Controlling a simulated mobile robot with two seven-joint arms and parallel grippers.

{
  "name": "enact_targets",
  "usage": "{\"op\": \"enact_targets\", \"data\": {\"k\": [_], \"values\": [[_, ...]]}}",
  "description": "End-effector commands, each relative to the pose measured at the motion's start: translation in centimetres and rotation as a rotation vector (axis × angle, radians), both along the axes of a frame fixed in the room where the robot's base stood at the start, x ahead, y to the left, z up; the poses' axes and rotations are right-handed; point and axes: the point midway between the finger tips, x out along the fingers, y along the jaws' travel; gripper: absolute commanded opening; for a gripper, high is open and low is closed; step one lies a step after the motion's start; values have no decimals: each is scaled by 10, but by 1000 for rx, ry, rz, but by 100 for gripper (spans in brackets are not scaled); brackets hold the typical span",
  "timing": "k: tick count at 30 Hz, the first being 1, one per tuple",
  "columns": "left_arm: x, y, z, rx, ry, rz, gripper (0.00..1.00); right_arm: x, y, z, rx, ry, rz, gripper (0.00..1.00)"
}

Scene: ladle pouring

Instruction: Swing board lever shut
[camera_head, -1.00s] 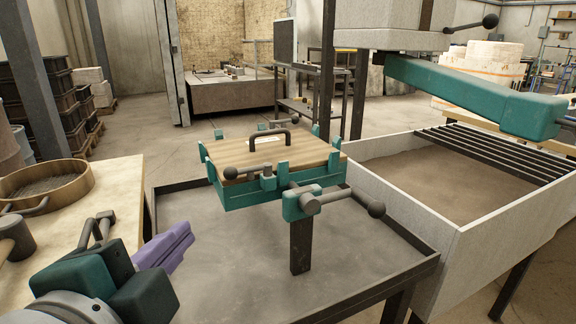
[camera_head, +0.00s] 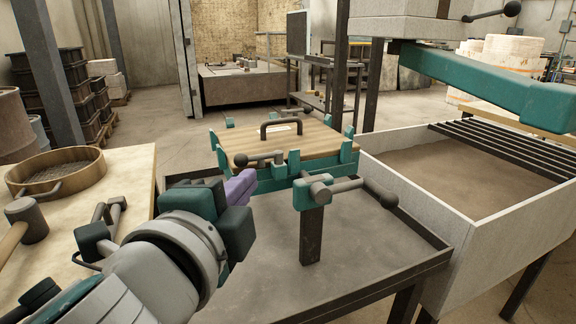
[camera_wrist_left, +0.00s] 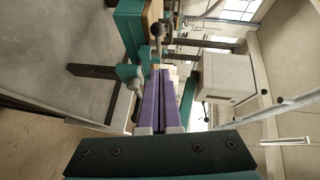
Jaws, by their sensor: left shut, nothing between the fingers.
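The wooden board (camera_head: 300,138) with a dark handle (camera_head: 281,126) lies in a teal frame (camera_head: 285,178). A short grey lever (camera_head: 262,158) with a ball knob lies across the frame's front edge, its knob toward the left. A larger ball-ended lever (camera_head: 350,185) sticks out to the right from a teal pivot on a dark post. My left gripper (camera_head: 246,182) is just in front of the frame's left front, below the short lever, with its purple fingers together and empty. These fingers (camera_wrist_left: 161,75) point toward the levers in the left wrist view; contact cannot be told. My right gripper is out of view.
The frame stands above a grey tray table (camera_head: 380,255). A sand-filled bin (camera_head: 475,215) stands to the right, with a teal arm (camera_head: 480,88) above it. A wooden bench (camera_head: 115,180) at left holds a round sieve (camera_head: 55,172) and a mallet (camera_head: 26,220).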

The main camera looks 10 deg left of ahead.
Motion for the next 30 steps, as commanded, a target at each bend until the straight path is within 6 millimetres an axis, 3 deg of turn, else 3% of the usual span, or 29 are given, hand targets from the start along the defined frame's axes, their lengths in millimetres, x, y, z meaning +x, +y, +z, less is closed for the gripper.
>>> {"op": "enact_targets", "data": {"k": [6,12,30], "values": [[43,5,-7,3,-1,1,0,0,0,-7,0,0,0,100],[59,23,-12,1,0,0,0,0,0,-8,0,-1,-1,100],[63,30,-12,1,0,-7,0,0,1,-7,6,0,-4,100]]}}
